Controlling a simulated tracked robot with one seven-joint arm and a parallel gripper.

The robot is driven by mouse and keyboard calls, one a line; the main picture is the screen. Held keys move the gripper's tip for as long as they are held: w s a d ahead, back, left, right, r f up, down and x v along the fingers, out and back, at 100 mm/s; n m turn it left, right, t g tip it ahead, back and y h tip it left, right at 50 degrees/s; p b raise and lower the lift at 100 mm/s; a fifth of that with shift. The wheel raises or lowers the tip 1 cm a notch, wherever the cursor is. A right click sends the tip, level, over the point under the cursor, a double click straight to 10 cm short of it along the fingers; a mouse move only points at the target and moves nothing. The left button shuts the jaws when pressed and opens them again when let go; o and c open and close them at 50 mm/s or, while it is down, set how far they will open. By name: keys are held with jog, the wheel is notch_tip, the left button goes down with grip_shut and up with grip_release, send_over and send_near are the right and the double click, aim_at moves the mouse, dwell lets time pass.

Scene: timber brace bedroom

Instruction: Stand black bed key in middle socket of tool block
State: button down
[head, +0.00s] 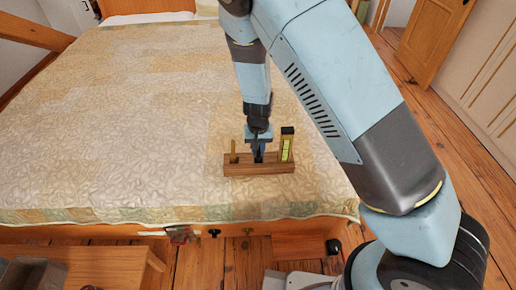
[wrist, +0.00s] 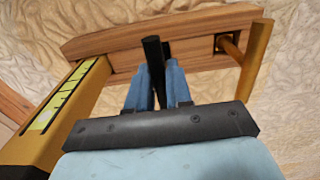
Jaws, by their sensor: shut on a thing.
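The wooden tool block (head: 270,170) lies on the bed near its front edge; it also spans the top of the wrist view (wrist: 100,38). My gripper (head: 259,149) is over the block's middle, pointing down. In the wrist view my gripper's two blue fingers (wrist: 157,78) are shut on the black bed key (wrist: 153,52), which stands roughly upright between them. The key overlaps the middle of the block. The fingers and key hide the middle socket, so I cannot tell whether the key's end is inside it.
A yellow-and-black level (head: 287,148) stands at the block's right end and a thin wooden-coloured tool (head: 233,150) at its left; both are close beside my gripper. The quilted bed (head: 120,120) around is clear. A wooden bench (head: 95,262) stands at front left.

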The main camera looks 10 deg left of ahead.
jog(key=shift+s+d+f, duration=0.1)
jog(key=shift+d+f, duration=0.05)
jog(key=c, duration=0.9)
grip_release()
jog(key=shift+c, duration=0.2)
notch_tip(320, 180, up, 14)
jog(key=shift+f, duration=0.15)
